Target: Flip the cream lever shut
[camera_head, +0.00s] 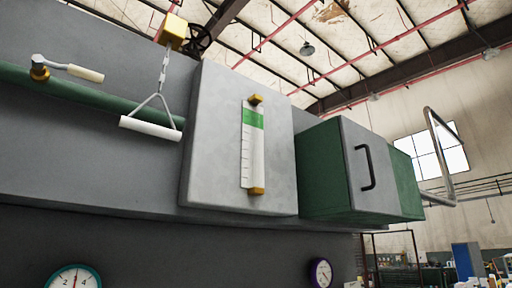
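The cream lever (85,73) is at the upper left. Its short cream handle is on a grey metal arm that joins a brass valve body (40,72) on a green pipe (105,100). The handle points right, roughly along the pipe and slightly downward. Neither of my grippers shows in the head view.
A white pull handle (150,128) hangs by a chain from a yellow box (174,31), right of the lever. A gauge (252,145) on a grey panel and a green cabinet (320,170) stand further right. Two dials, teal (74,278) and purple (321,272), sit below.

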